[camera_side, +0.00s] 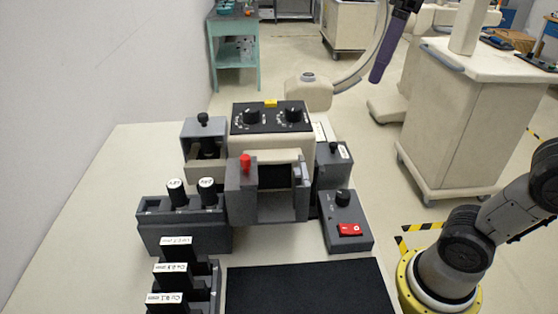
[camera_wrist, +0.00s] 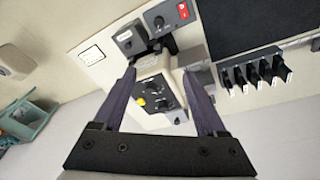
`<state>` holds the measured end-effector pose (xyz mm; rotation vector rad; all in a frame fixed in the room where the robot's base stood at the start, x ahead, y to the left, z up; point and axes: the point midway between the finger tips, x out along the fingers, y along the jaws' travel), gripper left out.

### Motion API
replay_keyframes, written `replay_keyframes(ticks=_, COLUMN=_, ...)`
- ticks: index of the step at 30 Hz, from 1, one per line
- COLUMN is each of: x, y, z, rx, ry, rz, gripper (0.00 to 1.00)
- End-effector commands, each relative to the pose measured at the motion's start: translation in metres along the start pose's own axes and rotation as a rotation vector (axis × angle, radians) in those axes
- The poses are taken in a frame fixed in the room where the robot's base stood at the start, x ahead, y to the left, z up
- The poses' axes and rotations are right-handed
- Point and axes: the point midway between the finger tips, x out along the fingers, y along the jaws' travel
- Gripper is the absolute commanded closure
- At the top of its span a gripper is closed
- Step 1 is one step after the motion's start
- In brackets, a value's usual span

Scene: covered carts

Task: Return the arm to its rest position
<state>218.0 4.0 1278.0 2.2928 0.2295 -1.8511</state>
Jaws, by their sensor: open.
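My gripper (camera_wrist: 160,74) is open in the wrist view, with its two dark purple fingers spread and nothing between them. Beyond the fingers, the cream instrument with a black two-knob panel (camera_wrist: 156,95) shows from above. In the side view, a purple finger of my gripper (camera_side: 377,75) hangs at the top, pointing down, apart from everything on the table. The other finger cannot be told apart there. The yellow-ringed base of my arm stands at lower right, and the middle of the arm is out of frame.
On the white table, the instrument (camera_side: 269,117) stands behind a grey holder with a red knob (camera_side: 245,164). Nearby are a red-switch box (camera_side: 347,222), a block with two white-capped knobs (camera_side: 184,212), labelled black blocks (camera_side: 172,276) and a black mat (camera_side: 308,288). Carts (camera_side: 470,120) stand behind.

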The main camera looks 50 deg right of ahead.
Motion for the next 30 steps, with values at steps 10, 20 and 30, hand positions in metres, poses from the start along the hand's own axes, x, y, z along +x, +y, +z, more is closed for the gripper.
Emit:
replay_keyframes(ticks=10, x=0.097, y=-0.015, z=0.079, rx=0.118, ry=0.137, rz=0.028, gripper=0.26)
replay_keyframes(ticks=20, x=0.175, y=-0.02, z=0.1, rx=0.221, ry=0.234, rz=0.035, gripper=0.26)
replay_keyframes(ticks=30, x=0.172, y=-0.017, z=0.09, rx=0.241, ry=0.279, rz=0.038, gripper=0.26)
